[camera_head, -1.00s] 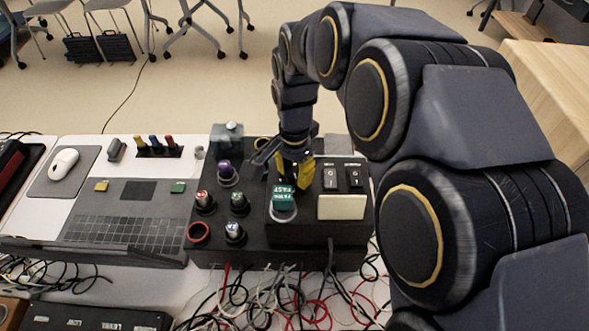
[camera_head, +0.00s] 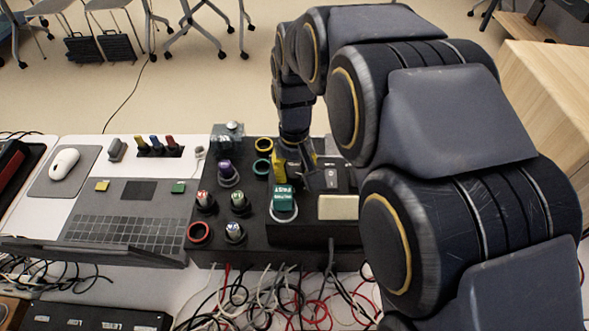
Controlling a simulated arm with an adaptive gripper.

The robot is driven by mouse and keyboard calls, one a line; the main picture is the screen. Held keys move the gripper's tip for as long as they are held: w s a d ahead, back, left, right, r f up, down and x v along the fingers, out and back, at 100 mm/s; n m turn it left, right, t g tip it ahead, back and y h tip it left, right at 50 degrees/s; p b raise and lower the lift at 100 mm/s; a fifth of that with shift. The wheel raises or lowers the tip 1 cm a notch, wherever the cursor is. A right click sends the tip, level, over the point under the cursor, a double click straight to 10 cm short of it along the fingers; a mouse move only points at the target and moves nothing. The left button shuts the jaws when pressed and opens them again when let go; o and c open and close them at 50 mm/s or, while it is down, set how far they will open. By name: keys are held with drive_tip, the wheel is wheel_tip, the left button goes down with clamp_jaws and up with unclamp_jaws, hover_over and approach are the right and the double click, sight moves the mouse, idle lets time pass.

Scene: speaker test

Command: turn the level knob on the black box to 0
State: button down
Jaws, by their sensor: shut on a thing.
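The black box (camera_head: 214,252) stands on the table in the middle of the head view, with a raised block on its right part. My gripper (camera_head: 294,174) points down at the back left of this block, with yellow on its fingers. It is shut on a knob there, which the fingers almost wholly hide. I cannot read a level label or a pointer, so I cannot tell the knob's setting. A green-labelled selector (camera_head: 284,201) is just in front of my gripper.
Left on the box stand a purple knob (camera_head: 225,168), a red-capped knob (camera_head: 205,200), a green-capped knob (camera_head: 240,202) and a blue-capped knob (camera_head: 234,231). A rocker switch (camera_head: 331,178) is close right of my gripper. Loose cables (camera_head: 285,300) lie in front.

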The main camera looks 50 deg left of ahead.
drive_tip(key=n, duration=0.5)
drive_tip(key=shift+f+n, duration=0.15)
drive_tip(key=shift+n, duration=0.15)
drive_tip(key=n, duration=0.5)
drive_tip(key=shift+n, duration=0.3)
drive_tip(key=c, duration=0.7)
unclamp_jaws()
drive_tip(key=shift+s, duration=0.1)
drive_tip(key=shift+c, duration=0.2)
